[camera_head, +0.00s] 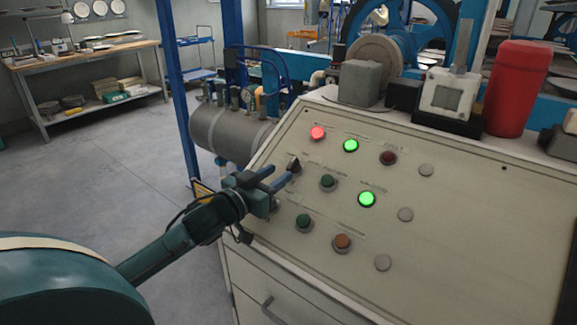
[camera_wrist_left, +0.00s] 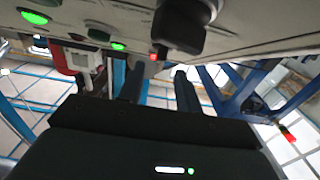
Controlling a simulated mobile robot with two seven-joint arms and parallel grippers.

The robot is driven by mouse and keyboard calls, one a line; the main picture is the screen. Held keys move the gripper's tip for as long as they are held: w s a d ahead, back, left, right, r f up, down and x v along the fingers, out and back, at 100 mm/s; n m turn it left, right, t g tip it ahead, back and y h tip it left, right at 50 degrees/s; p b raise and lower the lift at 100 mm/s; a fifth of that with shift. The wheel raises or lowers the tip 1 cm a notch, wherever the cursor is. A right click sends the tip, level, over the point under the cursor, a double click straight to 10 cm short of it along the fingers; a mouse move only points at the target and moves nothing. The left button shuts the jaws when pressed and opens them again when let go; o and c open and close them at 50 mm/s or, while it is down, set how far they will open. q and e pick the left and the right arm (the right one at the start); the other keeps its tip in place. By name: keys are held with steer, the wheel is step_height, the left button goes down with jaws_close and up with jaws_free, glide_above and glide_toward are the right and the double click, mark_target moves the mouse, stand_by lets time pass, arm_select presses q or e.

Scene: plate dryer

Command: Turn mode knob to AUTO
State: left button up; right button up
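The control panel (camera_head: 330,270) is a sloped, cream-coloured face with rows of round buttons and lamps. A black knob (camera_head: 295,165) sits near its left edge, below the lit red lamp (camera_head: 317,133); I take it as the mode knob. Its label is too small to read. My left gripper (camera_head: 280,173) is at the panel's left side, its two fingers apart and pointing at the knob. In the left wrist view the dark knob (camera_wrist_left: 180,26) stands beyond the fingertips (camera_wrist_left: 159,70), with nothing between them. My right gripper is not in view.
Green lamps (camera_head: 351,146) and dark green buttons (camera_head: 328,183) sit close right of the knob. A red cylinder (camera_head: 516,88) and a grey box (camera_head: 361,82) stand along the panel's top. A grey tank (camera_head: 225,130) lies behind its left edge. The floor at left is open.

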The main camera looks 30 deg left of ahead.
mark_target(289, 165)
arm_select(q)
steer(key=shift+w+d, duration=0.15)
steer(key=shift+w, duration=2.5)
steer(key=c, duration=0.7)
